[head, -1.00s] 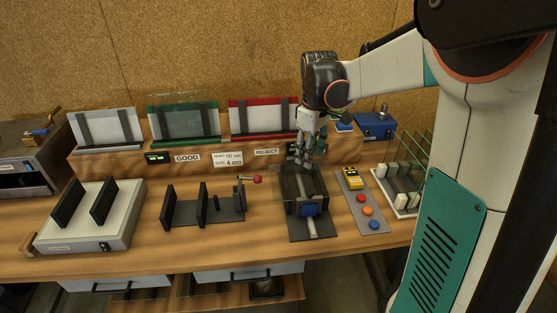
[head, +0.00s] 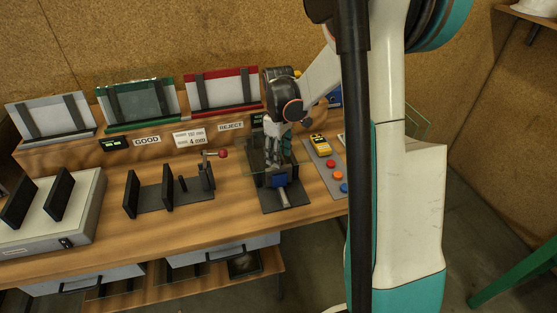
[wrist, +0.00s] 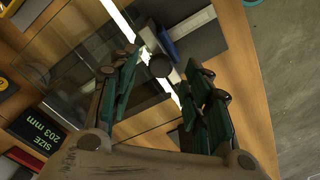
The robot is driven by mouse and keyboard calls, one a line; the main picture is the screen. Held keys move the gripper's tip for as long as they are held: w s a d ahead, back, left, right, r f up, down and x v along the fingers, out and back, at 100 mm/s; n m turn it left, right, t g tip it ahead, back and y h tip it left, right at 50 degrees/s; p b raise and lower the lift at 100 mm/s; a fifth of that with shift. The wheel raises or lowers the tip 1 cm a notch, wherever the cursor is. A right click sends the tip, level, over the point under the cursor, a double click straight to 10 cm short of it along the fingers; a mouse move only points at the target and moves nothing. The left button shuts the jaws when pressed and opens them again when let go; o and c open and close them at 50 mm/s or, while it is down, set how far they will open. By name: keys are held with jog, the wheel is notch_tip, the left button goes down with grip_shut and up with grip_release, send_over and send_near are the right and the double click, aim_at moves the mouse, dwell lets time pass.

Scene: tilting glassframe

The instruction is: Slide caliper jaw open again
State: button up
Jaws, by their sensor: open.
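The caliper has a dark base plate (head: 293,204), a pale rail and a blue sliding jaw block (head: 280,181); the block also shows in the wrist view (wrist: 167,43). A dark round knob (wrist: 160,66) shows beside the block. My gripper (wrist: 166,88) is open, its green-padded fingers spread on either side of the knob; I cannot tell whether either touches it. In the head view my gripper (head: 280,160) is low over the caliper, just behind the blue block. A clear glass pane (wrist: 85,65) lies at the caliper, left in the wrist view, partly hidden by a finger.
A display (wrist: 38,130) reads SIZE 203 mm. A button panel (head: 332,172) and yellow device (head: 320,143) stand right of the caliper. A dark slotted holder with a red-knobbed lever (head: 222,154) stands left. Green (head: 137,99) and red (head: 222,91) racks stand behind. Bare wood lies in front.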

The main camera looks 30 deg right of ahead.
jog(key=shift+f, duration=0.95)
grip_shut()
jog(key=s+a, duration=0.1)
jog(key=s, duration=0.5)
jog(key=shift+a, duration=0.35)
grip_release()
jog(key=shift+r, duration=0.1)
